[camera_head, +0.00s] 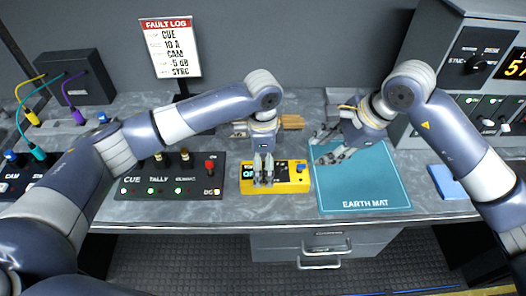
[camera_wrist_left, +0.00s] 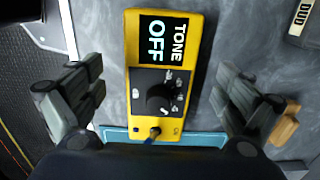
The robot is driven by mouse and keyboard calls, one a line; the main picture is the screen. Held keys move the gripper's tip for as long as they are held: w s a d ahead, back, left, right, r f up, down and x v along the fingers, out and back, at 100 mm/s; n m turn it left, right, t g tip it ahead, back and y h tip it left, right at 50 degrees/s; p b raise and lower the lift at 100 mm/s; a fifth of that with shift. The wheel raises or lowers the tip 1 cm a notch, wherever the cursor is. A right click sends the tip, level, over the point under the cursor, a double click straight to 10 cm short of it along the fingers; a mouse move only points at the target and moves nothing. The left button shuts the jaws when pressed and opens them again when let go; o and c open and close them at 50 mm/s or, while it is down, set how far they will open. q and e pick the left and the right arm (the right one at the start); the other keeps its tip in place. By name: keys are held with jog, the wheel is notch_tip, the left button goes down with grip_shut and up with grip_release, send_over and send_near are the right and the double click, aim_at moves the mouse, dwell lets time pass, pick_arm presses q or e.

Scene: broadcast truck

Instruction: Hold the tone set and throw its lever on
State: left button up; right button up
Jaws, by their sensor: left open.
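The yellow tone set (camera_head: 288,187) lies on the bench just left of the earth mat. In the left wrist view the tone set (camera_wrist_left: 187,60) has a screen (camera_wrist_left: 165,40) reading TONE OFF, a black knob (camera_wrist_left: 160,98) and a small blue-tipped lever (camera_wrist_left: 153,136). In the head view the blue lever tip (camera_head: 301,167) is at its right end. My left gripper (camera_head: 264,183) is over the tone set, open, one finger on each side and apart from it in the wrist view. My right gripper (camera_head: 327,150) is above the mat's upper left, fingers spread, holding nothing visible.
The blue earth mat (camera_head: 362,185) is bare in front. A CUE/TALLY panel (camera_head: 170,191) is on the left. A fault log sign (camera_head: 171,50) stands behind. Wooden blocks (camera_head: 292,122) lie behind the tone set.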

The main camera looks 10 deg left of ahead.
aim_at(263, 172)
pick_arm(q)
jog(key=shift+f, duration=2.35)
